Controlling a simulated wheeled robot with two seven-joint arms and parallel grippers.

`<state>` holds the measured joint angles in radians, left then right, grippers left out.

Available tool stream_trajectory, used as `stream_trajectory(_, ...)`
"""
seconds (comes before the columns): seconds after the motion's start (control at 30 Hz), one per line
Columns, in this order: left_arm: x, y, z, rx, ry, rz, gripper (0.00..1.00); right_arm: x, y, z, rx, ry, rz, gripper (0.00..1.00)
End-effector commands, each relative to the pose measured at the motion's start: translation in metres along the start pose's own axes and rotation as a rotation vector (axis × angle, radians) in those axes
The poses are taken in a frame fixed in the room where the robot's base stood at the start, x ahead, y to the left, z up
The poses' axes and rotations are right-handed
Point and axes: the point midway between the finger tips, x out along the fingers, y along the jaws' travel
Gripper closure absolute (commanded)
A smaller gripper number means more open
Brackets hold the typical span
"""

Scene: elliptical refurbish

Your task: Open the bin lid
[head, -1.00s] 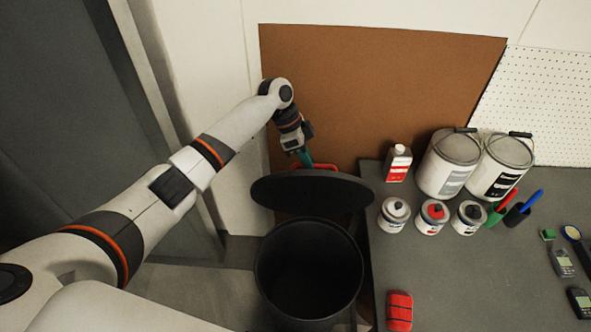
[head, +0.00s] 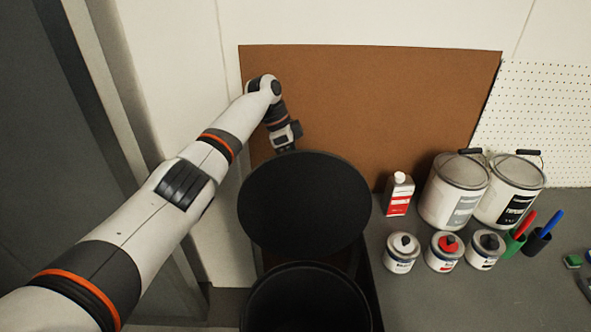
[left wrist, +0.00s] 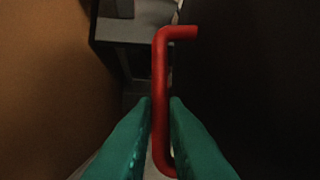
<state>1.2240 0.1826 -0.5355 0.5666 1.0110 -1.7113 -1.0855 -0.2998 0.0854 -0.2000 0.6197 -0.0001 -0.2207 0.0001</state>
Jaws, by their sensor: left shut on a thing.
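The black round bin (head: 305,300) stands at the lower middle of the head view, its rim cut by the picture edge. Its black lid (head: 305,203) is raised and tilted steeply behind the opening, with a broad dark face towards me. In the left wrist view, my left gripper (left wrist: 160,106) has its green fingers shut on the red bar handle (left wrist: 161,65). The dark lid fills the right of that view. In the head view the fingers and handle are hidden behind the lid. My right gripper is not in view.
A brown board (head: 370,110) leans on the wall close behind the lid and left gripper. A grey worktop (head: 420,300) right of the bin holds a red-and-white bottle (head: 398,195), several small cans and two large paint cans (head: 455,190). A grey panel (head: 70,200) stands left.

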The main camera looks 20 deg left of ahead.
Motion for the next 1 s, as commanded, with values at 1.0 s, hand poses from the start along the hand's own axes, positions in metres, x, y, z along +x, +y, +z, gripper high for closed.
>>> stream_trajectory(1.0, 0.003, 0.004, -0.01, -0.013, 0.01, 0.007, 0.66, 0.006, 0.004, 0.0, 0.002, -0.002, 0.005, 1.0)
